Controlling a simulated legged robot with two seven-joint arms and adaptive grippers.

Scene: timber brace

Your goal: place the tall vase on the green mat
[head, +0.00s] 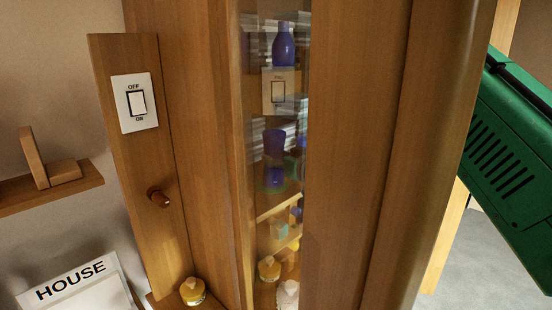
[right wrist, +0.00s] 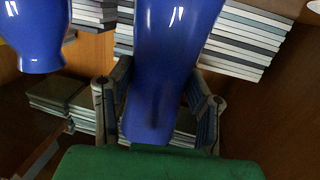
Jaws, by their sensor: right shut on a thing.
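My right gripper (right wrist: 158,100) is shut on a tall blue vase (right wrist: 165,50) in the right wrist view, with one finger on each side of its lower part. The top of this vase is cut off by the frame. A second blue vase (right wrist: 37,38) stands apart to the left. In the head view, a blue vase (head: 284,46) shows high in the glass panel and a blue shape (head: 274,145) lower down; I cannot tell which one is held. My left gripper is not in view.
A wooden cabinet with a glass panel (head: 252,120) fills the middle of the head view. A switch plate (head: 134,103) and peg (head: 158,197) are on its left. Stacked books (right wrist: 240,40) lie behind the held vase. A small shelf (head: 85,178) is at left.

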